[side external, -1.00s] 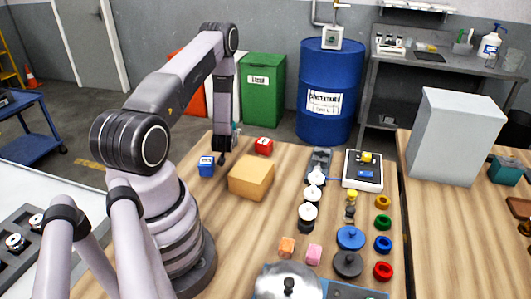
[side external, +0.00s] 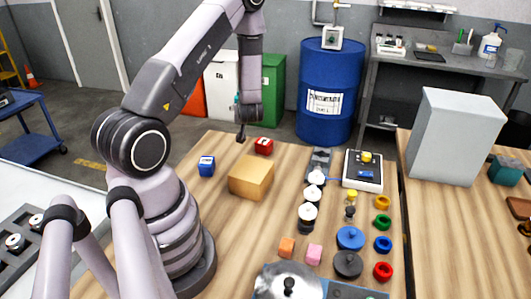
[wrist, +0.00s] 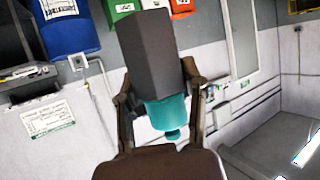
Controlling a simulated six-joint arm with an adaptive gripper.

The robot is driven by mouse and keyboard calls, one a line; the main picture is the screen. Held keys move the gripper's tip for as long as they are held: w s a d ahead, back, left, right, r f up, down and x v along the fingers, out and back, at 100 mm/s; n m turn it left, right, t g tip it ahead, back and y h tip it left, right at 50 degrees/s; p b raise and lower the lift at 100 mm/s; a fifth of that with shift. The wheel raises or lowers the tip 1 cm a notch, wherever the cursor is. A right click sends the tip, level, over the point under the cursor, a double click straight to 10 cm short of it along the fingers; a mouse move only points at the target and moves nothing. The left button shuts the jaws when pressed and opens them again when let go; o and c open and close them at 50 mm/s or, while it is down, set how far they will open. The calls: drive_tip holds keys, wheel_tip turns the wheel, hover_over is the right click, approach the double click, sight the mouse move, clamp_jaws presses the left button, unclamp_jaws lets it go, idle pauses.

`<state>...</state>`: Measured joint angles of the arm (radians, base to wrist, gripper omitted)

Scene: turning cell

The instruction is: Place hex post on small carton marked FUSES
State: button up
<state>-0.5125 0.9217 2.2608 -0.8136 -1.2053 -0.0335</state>
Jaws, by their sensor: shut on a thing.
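My gripper (side external: 241,137) is above the far edge of the wooden bench, behind the tan box. In the wrist view, its fingers (wrist: 160,90) stand either side of a dark grey, flat-sided post (wrist: 148,60) with a teal round end (wrist: 168,113), which I take as the hex post; it is hard to make out in the side view.
A large grey block (side external: 455,137) stands farther right.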

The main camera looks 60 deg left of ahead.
sight(251, 168)
drive_tip(key=s+d+n+g, duration=0.1)
drive_tip(key=d+n+g, duration=0.1)
drive_tip(key=d, duration=0.3)
drive_tip(key=s+d+n+g, duration=0.1)
drive_tip(key=s+d+g, duration=0.1)
drive_tip(key=d, duration=0.4)
drive_tip(key=s+d+f+n+g, duration=0.1)
drive_tip(key=d+n+g, duration=0.1)
drive_tip(key=d, duration=0.4)
drive_tip(key=shift+s+d+n+g, duration=0.1)
drive_tip(key=shift+s+n+g, duration=0.1)
drive_tip(key=shift+n+g, duration=0.1)
drive_tip(key=shift+f, duration=2)
drive_tip(key=shift+f, duration=0.15)
drive_tip(key=o, duration=1.2)
